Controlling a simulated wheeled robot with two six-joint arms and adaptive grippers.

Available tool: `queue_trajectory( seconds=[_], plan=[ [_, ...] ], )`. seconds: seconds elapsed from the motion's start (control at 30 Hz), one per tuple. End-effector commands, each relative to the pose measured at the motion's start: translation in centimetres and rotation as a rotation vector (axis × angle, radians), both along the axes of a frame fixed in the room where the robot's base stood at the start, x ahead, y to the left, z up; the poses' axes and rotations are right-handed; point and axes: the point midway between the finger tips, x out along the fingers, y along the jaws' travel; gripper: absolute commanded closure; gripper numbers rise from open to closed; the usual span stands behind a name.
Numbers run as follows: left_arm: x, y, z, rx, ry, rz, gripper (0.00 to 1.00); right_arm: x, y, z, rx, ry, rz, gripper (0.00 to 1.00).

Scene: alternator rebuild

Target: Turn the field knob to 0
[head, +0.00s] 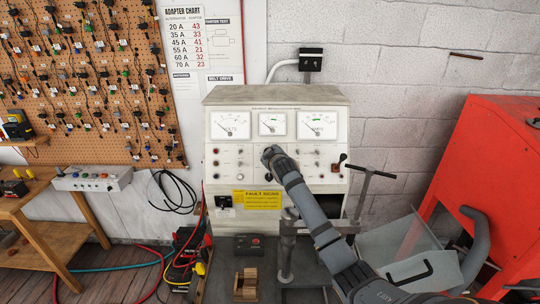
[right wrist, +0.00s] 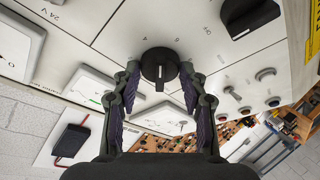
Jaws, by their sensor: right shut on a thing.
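The test bench (head: 228,99) stands against the wall in the head view, with meters across its top. My right gripper (head: 270,153) reaches its front panel below the middle meter and hides the knob there. In the right wrist view, the round black field knob (right wrist: 160,66) sits between the fingers of my right gripper (right wrist: 159,83), which is shut on it. A pale pointer mark on the knob faces the bottom of that view. The knob's name label is not readable. My left gripper is not in view.
Another black knob (right wrist: 250,15) is near the gripped one, beside an OFF label. Toggle switches (right wrist: 244,111) are close by on the panel. A metal T-handled stand (head: 367,182) rises right of my arm. A red cabinet (head: 490,170) stands at the right.

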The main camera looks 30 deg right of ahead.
Motion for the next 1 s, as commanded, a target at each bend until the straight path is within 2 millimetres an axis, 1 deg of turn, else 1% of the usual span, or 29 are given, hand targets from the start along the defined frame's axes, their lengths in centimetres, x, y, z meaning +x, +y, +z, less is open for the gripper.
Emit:
queue_trajectory(
  seconds=[0.17, 0.37, 0.57, 1.0],
  plan=[
    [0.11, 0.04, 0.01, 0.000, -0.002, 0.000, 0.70, 0.00, 0.03, -0.01, -0.009, 0.006, 0.007, 0.89],
    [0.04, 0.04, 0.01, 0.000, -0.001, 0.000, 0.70, 0.00, -0.01, 0.00, -0.064, 0.042, 0.045, 0.89],
    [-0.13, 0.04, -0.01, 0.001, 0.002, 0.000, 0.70, 0.02, -0.11, 0.10, -0.177, 0.110, 0.120, 0.89],
    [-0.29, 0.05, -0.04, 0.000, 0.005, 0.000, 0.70, 0.07, -0.17, 0.25, -0.484, 0.299, 0.328, 0.89]
  ],
)
